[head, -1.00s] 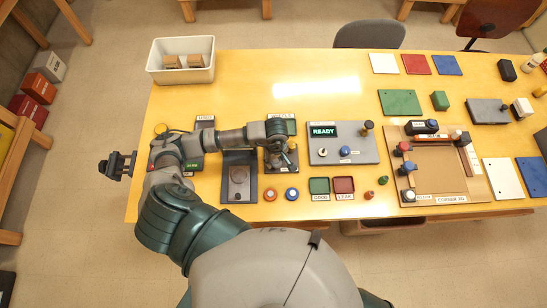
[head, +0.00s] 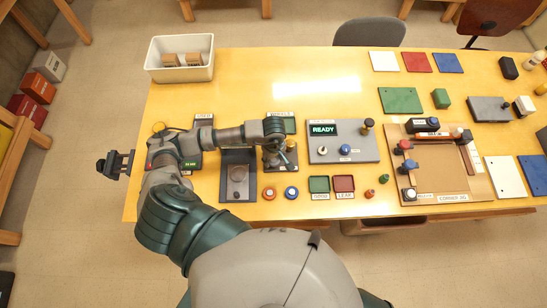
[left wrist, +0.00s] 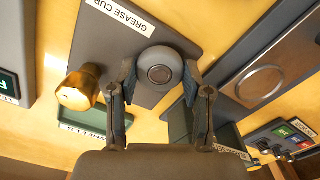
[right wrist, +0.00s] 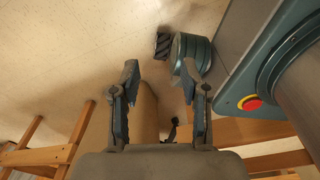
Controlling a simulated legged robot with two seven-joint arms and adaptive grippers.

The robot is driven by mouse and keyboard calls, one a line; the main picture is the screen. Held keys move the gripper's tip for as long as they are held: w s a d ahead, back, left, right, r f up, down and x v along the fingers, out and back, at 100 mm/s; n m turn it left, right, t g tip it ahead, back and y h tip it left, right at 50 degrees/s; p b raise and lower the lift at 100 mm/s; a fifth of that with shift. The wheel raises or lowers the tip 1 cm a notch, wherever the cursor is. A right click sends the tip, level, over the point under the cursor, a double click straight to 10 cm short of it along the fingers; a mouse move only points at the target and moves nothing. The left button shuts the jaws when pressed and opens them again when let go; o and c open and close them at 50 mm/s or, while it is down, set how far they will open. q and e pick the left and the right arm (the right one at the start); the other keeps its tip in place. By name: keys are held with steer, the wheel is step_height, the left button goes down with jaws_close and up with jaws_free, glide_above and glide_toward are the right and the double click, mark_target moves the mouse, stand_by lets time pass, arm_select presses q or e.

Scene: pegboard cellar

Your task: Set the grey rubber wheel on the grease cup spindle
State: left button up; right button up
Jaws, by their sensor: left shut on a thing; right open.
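The grey rubber wheel (left wrist: 160,66), a round disc with a darker hub, is between the fingers of my left gripper (left wrist: 159,82). The gripper is shut on it. The wheel is over the dark grey grease cup board (left wrist: 108,50), whose label reads GREASE CUP. The spindle is hidden, so I cannot tell whether the wheel is on it or above it. In the head view my left gripper (head: 277,150) is over this board, and my wrist covers much of it. My right gripper (right wrist: 158,78) is open and empty above the floor, outside the head view.
A brass knob (left wrist: 80,88) stands close beside my left fingers. A green wheels tray (left wrist: 100,123) lies near it. The dark panel with a round metal disc (left wrist: 260,84) is on the other side. A grey READY panel (head: 355,150) is to the right. A white bin (head: 180,73) is back left.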

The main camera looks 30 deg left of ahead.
arm_select(q)
steer(key=shift+d, duration=0.2)
steer(key=o, duration=1.6)
steer(key=shift+a, duration=0.1)
arm_select(e)
steer(key=shift+d, duration=0.5)
steer(key=shift+a, duration=0.1)
arm_select(q)
steer(key=shift+r, duration=0.1)
steer(key=shift+r, duration=0.15)
steer(key=shift+r+p, duration=1.7)
steer(key=shift+r, duration=1.5)
arm_select(e)
steer(key=r, duration=0.3)
steer(key=shift+w+d+r, duration=0.1)
steer(key=shift+d+r, duration=0.05)
steer(key=shift+d, duration=0.05)
arm_select(q)
steer(key=shift+f, duration=0.1)
arm_select(e)
steer(key=shift+a, duration=0.1)
